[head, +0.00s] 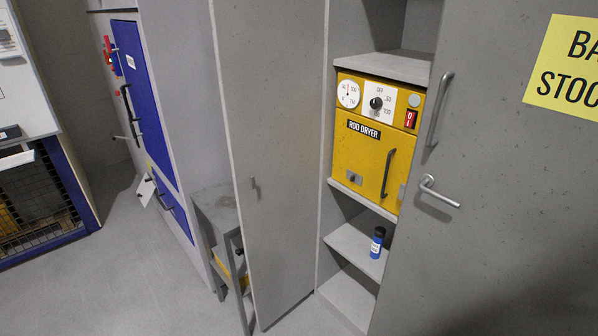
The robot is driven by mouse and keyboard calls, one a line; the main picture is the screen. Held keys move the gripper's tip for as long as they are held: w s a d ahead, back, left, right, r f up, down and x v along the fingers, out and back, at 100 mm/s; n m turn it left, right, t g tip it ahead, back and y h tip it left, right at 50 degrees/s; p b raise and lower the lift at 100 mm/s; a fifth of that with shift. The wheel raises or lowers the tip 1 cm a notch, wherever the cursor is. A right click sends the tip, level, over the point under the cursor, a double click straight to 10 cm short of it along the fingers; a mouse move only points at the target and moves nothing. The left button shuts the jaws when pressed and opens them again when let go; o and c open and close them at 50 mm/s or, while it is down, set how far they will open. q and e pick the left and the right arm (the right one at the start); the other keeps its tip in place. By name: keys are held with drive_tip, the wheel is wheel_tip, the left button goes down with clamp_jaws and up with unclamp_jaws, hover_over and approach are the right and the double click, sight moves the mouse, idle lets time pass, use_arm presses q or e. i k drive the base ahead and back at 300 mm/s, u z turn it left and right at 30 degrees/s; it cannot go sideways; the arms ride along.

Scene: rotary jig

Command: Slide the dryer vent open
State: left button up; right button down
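The yellow rod dryer (364,160) stands on a shelf inside a grey cabinet. Its top panel has a round gauge (348,93), a black dial (376,103) and a red switch (411,119). Its front has a black bar handle (388,173) on the right. A small grey slider plate, which looks like the vent (354,178), sits low on the front left of the dryer. It is too small to tell whether it is open or shut. Neither of my grippers shows in the head view.
The left cabinet door (275,130) stands ajar. A grey door (500,220) with a lever handle (439,191) hides the dryer's right edge. A blue bottle (377,242) stands on the shelf below. The floor (110,270) at left is clear.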

sight(353, 177)
drive_tip(key=u, duration=0.6)
drive_tip(key=i, duration=1.6)
drive_tip(key=z, duration=0.6)
